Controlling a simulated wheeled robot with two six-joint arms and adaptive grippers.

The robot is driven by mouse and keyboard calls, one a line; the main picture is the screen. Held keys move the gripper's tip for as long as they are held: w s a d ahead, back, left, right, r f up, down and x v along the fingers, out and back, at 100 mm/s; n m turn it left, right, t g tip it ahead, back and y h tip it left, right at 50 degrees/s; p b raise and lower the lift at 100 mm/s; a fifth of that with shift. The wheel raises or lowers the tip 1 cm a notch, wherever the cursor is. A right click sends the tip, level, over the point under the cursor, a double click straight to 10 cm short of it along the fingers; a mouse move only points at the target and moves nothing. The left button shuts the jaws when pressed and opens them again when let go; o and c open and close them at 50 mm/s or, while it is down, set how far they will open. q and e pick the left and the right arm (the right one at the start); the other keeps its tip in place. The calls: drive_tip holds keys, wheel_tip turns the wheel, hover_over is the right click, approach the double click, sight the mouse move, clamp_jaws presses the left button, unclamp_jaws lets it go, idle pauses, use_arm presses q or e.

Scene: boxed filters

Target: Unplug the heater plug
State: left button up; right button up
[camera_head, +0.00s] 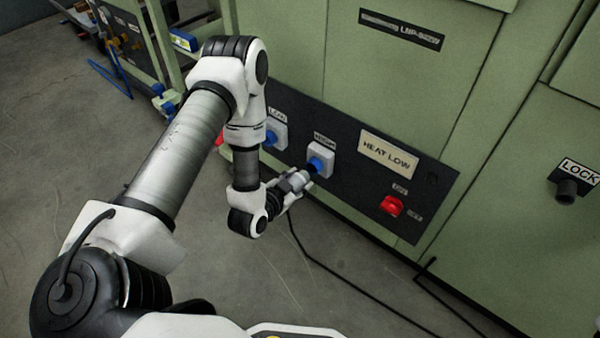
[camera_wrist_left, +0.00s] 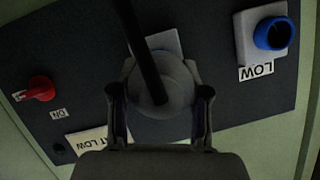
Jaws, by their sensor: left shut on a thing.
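The grey heater plug (camera_wrist_left: 165,88) shows in the left wrist view, with a black cable (camera_wrist_left: 140,40) running from it. My left gripper (camera_wrist_left: 160,105) is shut on the plug, one finger on each side. In the head view my left gripper (camera_head: 303,178) is right in front of the socket labelled HIGH (camera_head: 320,158), a white plate with a blue ring. The plug covers this socket in the wrist view, and I cannot tell how deep it sits. My right gripper is not in view.
The black control panel (camera_head: 350,195) also carries an open blue socket labelled LOW (camera_wrist_left: 270,35), a red switch (camera_head: 391,206) and a HEAT LOW sign (camera_head: 388,154). A black cable (camera_head: 345,275) lies on the floor. A LOCK knob (camera_head: 566,190) sticks out at the right.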

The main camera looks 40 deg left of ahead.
use_arm(q)
drive_tip(key=shift+s, duration=0.45)
drive_tip(key=shift+s, duration=0.1)
drive_tip(key=s+p, duration=0.3)
drive_tip(key=s, duration=0.5)
drive_tip(key=shift+s+a+p, duration=0.4)
